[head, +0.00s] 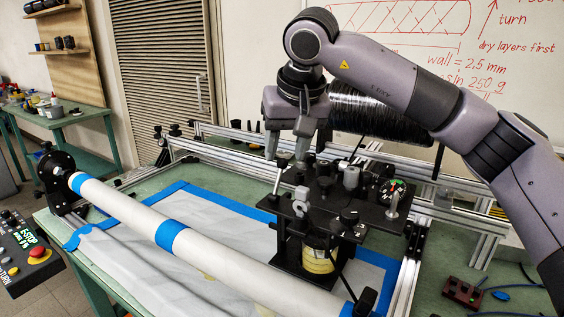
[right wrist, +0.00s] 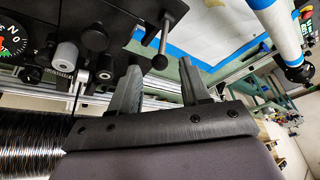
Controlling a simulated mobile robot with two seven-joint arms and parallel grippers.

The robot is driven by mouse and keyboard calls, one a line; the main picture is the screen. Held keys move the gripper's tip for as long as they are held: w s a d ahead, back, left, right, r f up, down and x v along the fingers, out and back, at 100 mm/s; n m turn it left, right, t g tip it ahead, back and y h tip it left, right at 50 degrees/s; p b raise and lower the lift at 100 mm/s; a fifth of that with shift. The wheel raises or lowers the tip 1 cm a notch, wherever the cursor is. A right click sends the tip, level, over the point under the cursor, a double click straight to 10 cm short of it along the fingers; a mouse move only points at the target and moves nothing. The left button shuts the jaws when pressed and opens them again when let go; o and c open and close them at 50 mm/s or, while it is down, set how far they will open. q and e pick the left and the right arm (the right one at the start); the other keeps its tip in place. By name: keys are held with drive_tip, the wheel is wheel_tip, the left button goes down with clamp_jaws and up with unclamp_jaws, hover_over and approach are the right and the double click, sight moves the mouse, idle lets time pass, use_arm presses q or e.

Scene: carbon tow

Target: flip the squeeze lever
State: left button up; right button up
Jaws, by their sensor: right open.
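The squeeze lever (head: 277,181) looks like a thin metal rod with a dark knob, standing up at the left edge of the black carriage plate (head: 325,190). In the right wrist view the lever (right wrist: 163,43) ends in a round black knob. My right gripper (head: 287,154) is open and empty, pointing down above the lever. In the right wrist view its two fingers (right wrist: 160,88) stand apart, and the knob appears between and beyond their tips, with no visible contact. My left gripper is in neither view.
Rollers, posts and a round dial (head: 394,187) crowd the carriage. A long white tube (head: 125,205) with blue tape crosses in front. A black tow spool (head: 380,112) sits behind my right gripper. Aluminium rails (head: 245,140) run behind the carriage. White cloth (head: 215,215) lies on the table.

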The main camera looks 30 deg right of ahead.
sight(283, 160)
drive_tip(key=shift+x, duration=2.4)
clamp_jaws()
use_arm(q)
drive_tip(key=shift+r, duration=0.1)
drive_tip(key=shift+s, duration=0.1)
